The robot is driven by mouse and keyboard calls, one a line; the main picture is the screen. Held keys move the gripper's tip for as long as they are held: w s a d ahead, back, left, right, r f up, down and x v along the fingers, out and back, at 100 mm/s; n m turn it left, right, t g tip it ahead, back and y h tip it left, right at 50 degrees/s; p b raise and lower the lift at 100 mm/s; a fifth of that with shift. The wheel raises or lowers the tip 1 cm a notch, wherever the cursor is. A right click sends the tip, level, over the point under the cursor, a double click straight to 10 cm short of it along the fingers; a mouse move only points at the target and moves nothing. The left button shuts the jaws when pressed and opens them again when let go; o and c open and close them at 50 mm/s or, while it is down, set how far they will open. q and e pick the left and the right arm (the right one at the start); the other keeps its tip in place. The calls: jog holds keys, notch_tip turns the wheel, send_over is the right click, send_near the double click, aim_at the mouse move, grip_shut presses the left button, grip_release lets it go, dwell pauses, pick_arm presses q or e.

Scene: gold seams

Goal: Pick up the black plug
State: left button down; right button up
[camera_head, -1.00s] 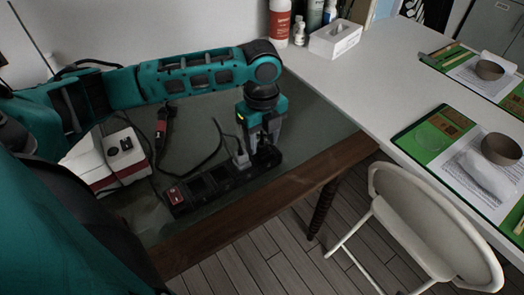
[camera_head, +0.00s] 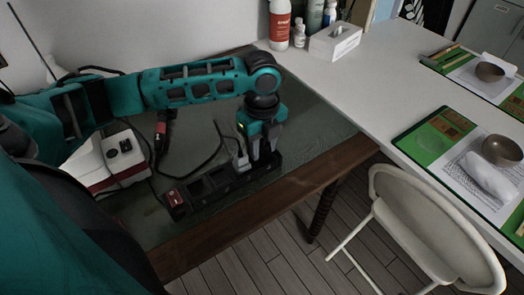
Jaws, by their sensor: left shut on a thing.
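A black power strip (camera_head: 212,187) with a red switch (camera_head: 174,198) at its left end lies on the dark desk. My left gripper (camera_head: 264,152) points down over the strip's right end, with its jaws shut on the black plug (camera_head: 263,154). The plug is dark and mostly hidden by the fingers; I cannot tell whether it is still in its socket. A pale grey plug (camera_head: 241,161) stands in the strip just left of the gripper. My right gripper is not in view.
A white and red box (camera_head: 108,163) stands at left, with a dark, red-marked handle (camera_head: 163,130) and a black cable (camera_head: 205,162) near it. Bottles (camera_head: 279,22) and a tissue box (camera_head: 335,40) stand at the back. A white chair (camera_head: 405,220) is at right.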

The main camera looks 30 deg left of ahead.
pick_arm(q)
notch_tip(320, 180, up, 20)
jog(key=p, duration=0.4)
notch_tip(320, 180, up, 5)
jog(key=p, duration=0.4)
send_over(262, 145)
dwell(0.6)
